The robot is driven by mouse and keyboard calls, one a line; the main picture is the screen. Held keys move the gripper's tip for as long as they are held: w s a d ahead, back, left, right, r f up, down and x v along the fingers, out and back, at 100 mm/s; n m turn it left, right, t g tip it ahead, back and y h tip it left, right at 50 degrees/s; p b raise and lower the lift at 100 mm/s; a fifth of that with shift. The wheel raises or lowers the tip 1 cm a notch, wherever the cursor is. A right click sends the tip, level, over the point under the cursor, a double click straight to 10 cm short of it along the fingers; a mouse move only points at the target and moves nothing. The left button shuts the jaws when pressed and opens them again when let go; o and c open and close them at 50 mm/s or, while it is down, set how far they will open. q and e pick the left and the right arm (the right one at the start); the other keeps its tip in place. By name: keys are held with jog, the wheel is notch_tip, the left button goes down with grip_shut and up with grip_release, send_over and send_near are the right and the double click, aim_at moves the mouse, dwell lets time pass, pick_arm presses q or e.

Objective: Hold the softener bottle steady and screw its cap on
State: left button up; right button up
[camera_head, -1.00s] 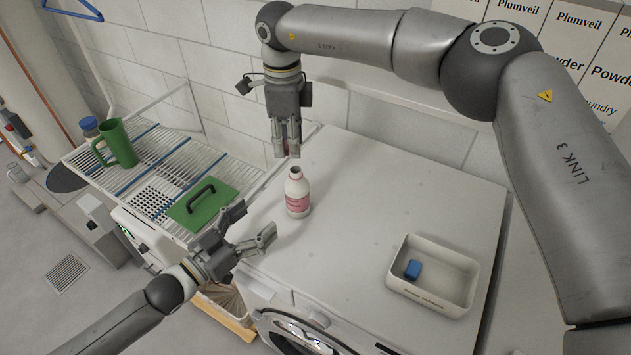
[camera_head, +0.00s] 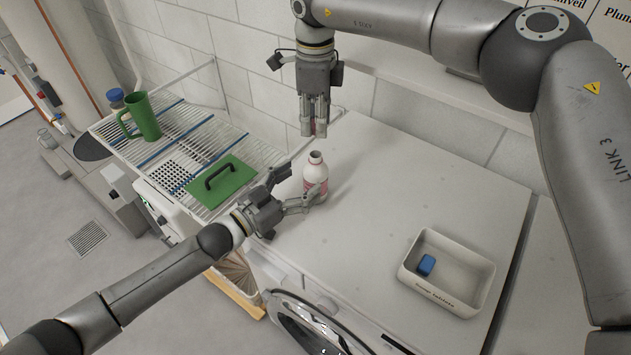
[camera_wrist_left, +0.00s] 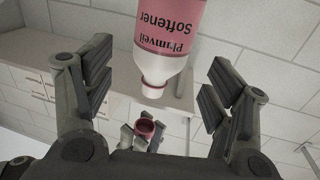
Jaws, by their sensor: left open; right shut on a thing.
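The white softener bottle (camera_head: 315,169) with a pink label stands upright on the white machine top, its neck open. It appears upside down in the left wrist view (camera_wrist_left: 170,45). My left gripper (camera_head: 302,184) is open, its fingers spread to either side of the bottle; I cannot tell whether they touch it. My right gripper (camera_head: 314,132) points down above and slightly behind the bottle, shut on the dark red cap. The cap is mostly hidden by the fingers in the head view but shows in the left wrist view (camera_wrist_left: 147,127), apart from the neck.
A white tray (camera_head: 409,277) with a blue block (camera_head: 426,265) sits at the machine's front right. A wire rack (camera_head: 187,138) on the left bears a green mug (camera_head: 146,119) and a green lid with a handle (camera_head: 238,180). The machine top between bottle and tray is clear.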

aim_at(306, 177)
pick_arm(q)
jog(key=x, duration=0.5)
jog(key=shift+w+d, duration=0.15)
jog(key=c, duration=1.5)
jog(key=shift+c, duration=0.2)
pick_arm(e)
jog(key=shift+f, duration=2.5)
jog(key=shift+f, duration=0.85)
jog(key=shift+f, duration=0.6)
